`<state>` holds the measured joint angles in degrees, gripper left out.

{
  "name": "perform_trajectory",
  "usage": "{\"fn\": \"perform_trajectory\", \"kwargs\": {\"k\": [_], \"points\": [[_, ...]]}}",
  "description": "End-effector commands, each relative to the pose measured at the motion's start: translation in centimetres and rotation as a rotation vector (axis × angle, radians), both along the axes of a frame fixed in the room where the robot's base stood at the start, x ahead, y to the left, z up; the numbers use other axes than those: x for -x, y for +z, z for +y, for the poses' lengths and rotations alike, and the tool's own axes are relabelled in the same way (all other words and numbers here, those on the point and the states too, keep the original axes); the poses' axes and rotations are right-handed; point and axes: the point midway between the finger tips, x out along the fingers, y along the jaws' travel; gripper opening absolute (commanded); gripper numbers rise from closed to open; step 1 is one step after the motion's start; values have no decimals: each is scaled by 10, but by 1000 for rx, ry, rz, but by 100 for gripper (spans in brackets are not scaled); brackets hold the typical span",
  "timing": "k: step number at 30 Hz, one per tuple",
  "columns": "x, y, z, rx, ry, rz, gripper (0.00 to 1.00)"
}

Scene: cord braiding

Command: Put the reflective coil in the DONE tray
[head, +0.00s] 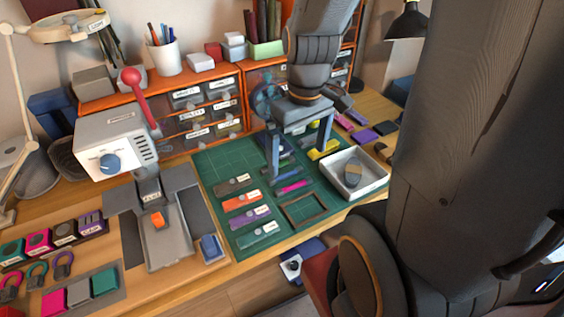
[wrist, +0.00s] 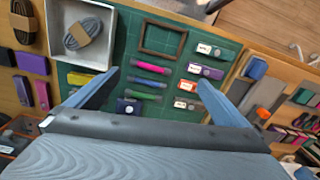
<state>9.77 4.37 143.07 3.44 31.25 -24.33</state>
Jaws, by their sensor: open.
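In the wrist view the coil (wrist: 83,33) and the tray (wrist: 108,50) are at the upper left. No label is readable on the tray, so I cannot tell whether it is the DONE tray. My gripper (head: 299,157) is open and points down over the mat, left of the tray and apart from the coil. Its two blue fingers (wrist: 156,77) are wide apart with nothing held between them.
The green cutting mat (head: 215,158) carries labelled bars, a pink strip (head: 294,186) and an empty brown frame (head: 304,210). A press with a red-knobbed lever (head: 133,80) stands left. Orange drawer units (head: 205,105) line the back. Several coloured pieces lie beyond the tray.

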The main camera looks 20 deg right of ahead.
Motion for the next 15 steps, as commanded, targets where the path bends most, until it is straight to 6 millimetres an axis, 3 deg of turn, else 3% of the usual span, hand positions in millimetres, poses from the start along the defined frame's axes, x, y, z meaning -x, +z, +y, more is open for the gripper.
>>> {"fn": "perform_trajectory", "kwargs": {"k": [1, 6, 15], "points": [[4, 0, 16, 5, -34, 0, 100], [15, 1, 43, 15, -156, -4, 100], [19, 1, 52, 18, -203, -6, 100]]}}
